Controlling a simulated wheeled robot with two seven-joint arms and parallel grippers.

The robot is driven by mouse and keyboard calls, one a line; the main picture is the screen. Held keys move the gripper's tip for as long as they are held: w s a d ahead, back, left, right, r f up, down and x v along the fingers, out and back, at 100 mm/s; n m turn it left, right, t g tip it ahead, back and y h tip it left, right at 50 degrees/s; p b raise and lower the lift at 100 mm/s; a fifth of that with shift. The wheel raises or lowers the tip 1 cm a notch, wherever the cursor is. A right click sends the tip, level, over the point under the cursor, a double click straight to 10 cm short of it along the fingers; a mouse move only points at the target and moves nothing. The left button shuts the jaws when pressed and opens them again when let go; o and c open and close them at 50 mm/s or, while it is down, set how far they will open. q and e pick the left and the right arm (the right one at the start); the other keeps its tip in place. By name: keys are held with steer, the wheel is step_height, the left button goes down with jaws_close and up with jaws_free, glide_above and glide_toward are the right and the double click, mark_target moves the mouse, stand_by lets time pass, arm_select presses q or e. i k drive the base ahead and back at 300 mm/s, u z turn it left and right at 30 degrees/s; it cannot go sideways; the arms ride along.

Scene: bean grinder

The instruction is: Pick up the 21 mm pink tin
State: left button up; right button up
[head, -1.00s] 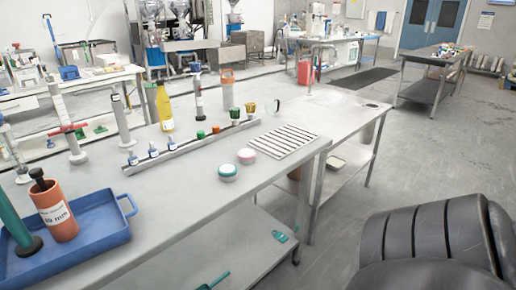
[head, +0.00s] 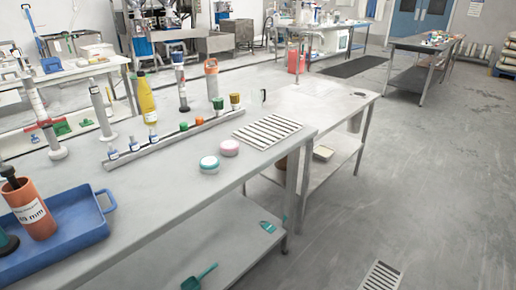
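A small round pink tin (head: 229,148) with a white lower part sits on the grey worktable (head: 150,215), near its front edge. A teal-lidded tin (head: 209,165) stands just in front and to the left of it, close beside it. Any size marking on the pink tin is too small to read. Neither of my grippers is in view.
A white slatted rack (head: 268,130) lies right of the tins. Behind them is a long rail (head: 172,141) with small coloured pieces. A blue tray (head: 62,240) holds an orange cup (head: 30,208). A yellow bottle (head: 146,98) stands behind. Open floor lies right.

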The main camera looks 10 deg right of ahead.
mark_target(228, 147)
steer(key=z, duration=1.05)
steer(key=i, duration=0.8)
steer(key=u, duration=1.1)
